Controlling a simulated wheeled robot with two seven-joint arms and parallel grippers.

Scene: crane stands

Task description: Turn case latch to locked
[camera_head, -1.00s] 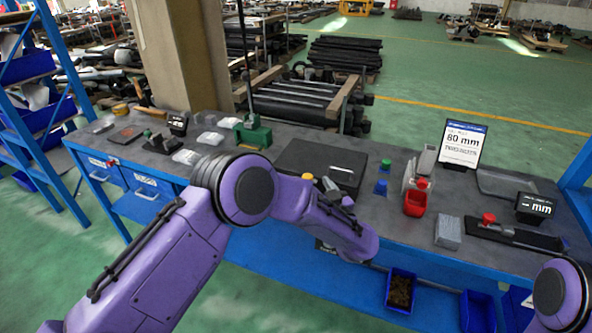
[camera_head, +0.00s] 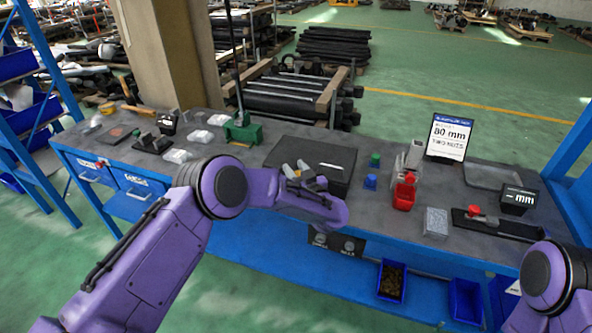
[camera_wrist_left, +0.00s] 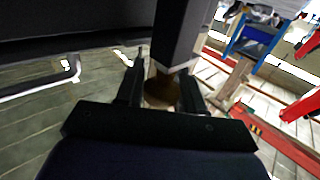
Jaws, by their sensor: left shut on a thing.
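The black case (camera_head: 318,151) lies flat and closed near the front edge of the workbench. My left gripper (camera_head: 318,184) is at the front side of the case, and my own purple wrist hides part of that side. In the left wrist view the fingers of my left gripper (camera_wrist_left: 162,88) are closed around a dark block-shaped part, which I take to be the case latch (camera_wrist_left: 180,38). A brownish patch shows between the fingers. Whether the latch is turned to locked cannot be told. My right arm shows at the lower right; its gripper is out of view.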

